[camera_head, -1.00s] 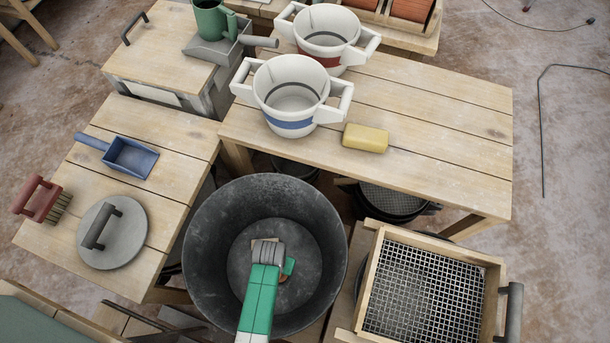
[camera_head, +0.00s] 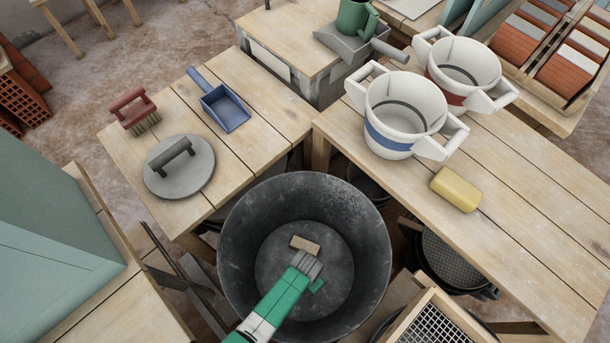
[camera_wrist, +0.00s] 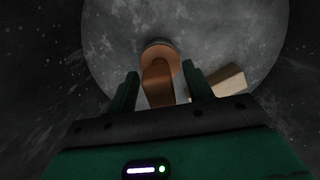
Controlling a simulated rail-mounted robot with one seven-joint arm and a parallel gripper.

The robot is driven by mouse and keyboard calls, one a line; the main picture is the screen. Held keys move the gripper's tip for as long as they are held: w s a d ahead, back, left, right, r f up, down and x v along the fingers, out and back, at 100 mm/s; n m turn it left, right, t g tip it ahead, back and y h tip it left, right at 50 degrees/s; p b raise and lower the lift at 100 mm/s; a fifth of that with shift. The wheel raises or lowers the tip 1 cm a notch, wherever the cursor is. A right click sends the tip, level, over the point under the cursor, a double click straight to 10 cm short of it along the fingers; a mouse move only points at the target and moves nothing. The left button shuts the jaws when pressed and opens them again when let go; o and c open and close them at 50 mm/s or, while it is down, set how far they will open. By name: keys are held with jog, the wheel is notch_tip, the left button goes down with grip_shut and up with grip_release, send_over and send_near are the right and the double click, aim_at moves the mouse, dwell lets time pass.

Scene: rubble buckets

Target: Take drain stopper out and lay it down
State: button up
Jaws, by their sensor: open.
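The drain stopper (camera_wrist: 160,72) shows in the wrist view as an orange-brown piece with a round end and a bar-like grip, over the grey floor of the big dark bucket (camera_head: 232,235). My gripper (camera_wrist: 161,82) is open, with one finger on each side of the stopper's grip; I cannot tell whether they touch it. In the head view my gripper (camera_head: 308,270) reaches down inside the bucket and hides the stopper. A small wooden block (camera_head: 305,245) lies on the bucket floor beside my gripper, and right of the fingers in the wrist view (camera_wrist: 230,82).
A left table (camera_head: 240,155) holds a grey round lid (camera_head: 195,185), a red brush (camera_head: 133,105) and a blue scoop (camera_head: 227,110). A right table (camera_head: 530,220) holds white buckets (camera_head: 405,110) and a yellow sponge (camera_head: 455,189). Bare boards lie around the sponge.

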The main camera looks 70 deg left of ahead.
grip_shut()
jog(key=shift+r+p, duration=1.55)
jog(key=shift+p, duration=0.05)
notch_tip(320, 180, up, 4)
jog(key=p, duration=0.3)
jog(key=shift+f+p, duration=0.2)
jog(key=shift+p, duration=0.15)
jog(key=shift+f, duration=0.15)
